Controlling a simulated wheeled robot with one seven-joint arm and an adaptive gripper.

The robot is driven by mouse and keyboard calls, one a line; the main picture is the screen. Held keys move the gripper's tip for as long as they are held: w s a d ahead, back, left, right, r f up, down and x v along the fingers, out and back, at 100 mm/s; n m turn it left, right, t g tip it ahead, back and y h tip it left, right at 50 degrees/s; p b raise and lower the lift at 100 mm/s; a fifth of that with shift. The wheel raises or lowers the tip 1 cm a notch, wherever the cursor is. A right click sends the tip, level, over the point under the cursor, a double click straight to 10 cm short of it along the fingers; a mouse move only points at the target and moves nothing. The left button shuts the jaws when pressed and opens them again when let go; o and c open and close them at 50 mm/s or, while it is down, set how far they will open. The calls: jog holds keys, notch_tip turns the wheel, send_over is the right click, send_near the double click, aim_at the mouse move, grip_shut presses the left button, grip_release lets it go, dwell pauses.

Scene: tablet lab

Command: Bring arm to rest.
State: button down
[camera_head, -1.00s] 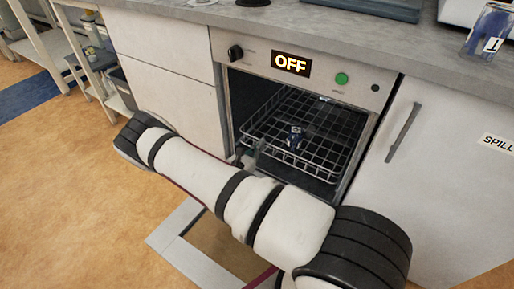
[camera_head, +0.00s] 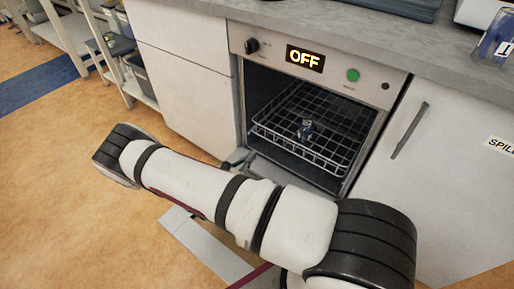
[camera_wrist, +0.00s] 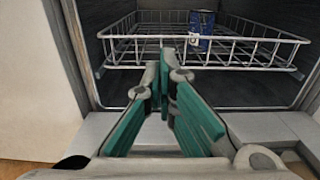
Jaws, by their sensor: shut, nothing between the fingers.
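My arm (camera_head: 185,182) stretches across the front of an open appliance (camera_head: 375,82). My gripper (camera_wrist: 163,78) is shut and empty, its green-padded fingers meeting at the tips. It points toward the appliance opening, in front of the wire rack. In the head view it is mostly hidden behind my arm, and only a small part (camera_head: 237,158) shows. A small dark blue container (camera_head: 305,130) with a white label stands in the wire rack (camera_head: 275,131); it also shows in the wrist view (camera_wrist: 203,27), beyond the fingers and apart from them.
The appliance display (camera_head: 305,58) reads OFF, with a green button (camera_head: 353,75) beside it. The opened door (camera_wrist: 255,125) lies low under my gripper. A cabinet with a handle (camera_head: 409,130) stands right, drawers (camera_head: 180,80) left. Open floor (camera_head: 50,190) lies at left.

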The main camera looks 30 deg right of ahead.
jog(key=shift+s+a, duration=0.2)
jog(key=shift+a, duration=0.25)
jog(key=shift+r, duration=0.1)
